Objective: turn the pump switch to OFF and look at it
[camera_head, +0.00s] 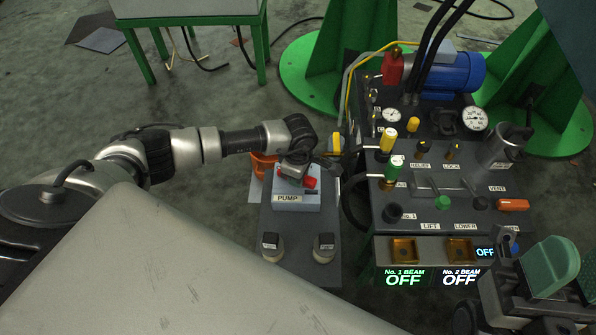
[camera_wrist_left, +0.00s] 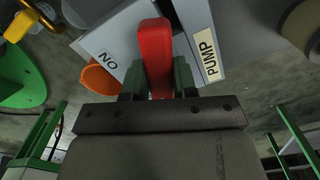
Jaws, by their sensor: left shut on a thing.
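The grey pump switch box (camera_head: 290,203) with its "PUMP" label stands on a dark panel left of the main console. Its red switch handle (camera_head: 310,182) shows beside my left gripper (camera_head: 296,166). In the left wrist view, the green fingers of my left gripper (camera_wrist_left: 158,82) are shut on the red handle (camera_wrist_left: 154,45). An "ON" marking is visible beside the handle, and the "PUMP" label (camera_wrist_left: 207,53) lies on the other side. An "OFF" marking cannot be seen on the box. My right gripper (camera_head: 571,281) is at the lower right, its green fingers apart.
The console (camera_head: 430,212) right of the box carries levers, gauges and a blue motor (camera_head: 450,76). Displays below read "No. 1 BEAM OFF" (camera_head: 403,277) and "No. 2 BEAM OFF" (camera_head: 461,277). Two black knobs (camera_head: 324,247) stand on the panel in front of the box.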

